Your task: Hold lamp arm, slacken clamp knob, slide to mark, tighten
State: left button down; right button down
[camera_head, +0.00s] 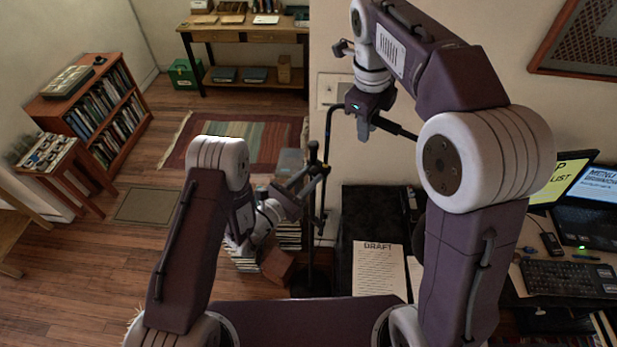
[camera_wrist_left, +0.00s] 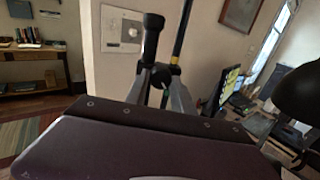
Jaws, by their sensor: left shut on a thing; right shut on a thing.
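The floor lamp has a thin black pole (camera_head: 327,140), and its dark lamp arm (camera_head: 398,130) runs right from the upper part; the far end is hidden behind my right arm. My right gripper (camera_head: 364,124) is shut on the lamp arm. My left gripper (camera_head: 316,174) is shut at the pole on the black clamp knob (camera_wrist_left: 152,38), which stands up between the fingers in the left wrist view. A yellow mark (camera_wrist_left: 175,70) shows on the pole (camera_wrist_left: 184,30) just beside the left fingers. The dark lamp shade (camera_wrist_left: 299,92) is at the right of the wrist view.
Stacked books (camera_head: 288,235) and a brown box (camera_head: 278,267) stand on the floor near the pole. A black surface with a DRAFT sheet (camera_head: 378,270) lies to its right. A desk with a keyboard (camera_head: 568,278) and screens is far right. A low bookcase (camera_head: 88,120) is at left.

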pick_arm(q)
jog(key=n, duration=1.3)
jog(key=shift+s+d+n+t, duration=0.1)
jog(key=shift+n+t, duration=0.3)
jog(key=n, duration=0.6)
jog(key=shift+n+y, duration=0.3)
jog(key=n, duration=0.6)
jog(key=shift+r, duration=0.1)
jog(key=c, duration=1.1)
grip_release()
jog(key=shift+r, duration=0.1)
notch_tip(320, 180, up, 10)
jog(key=shift+f, duration=0.1)
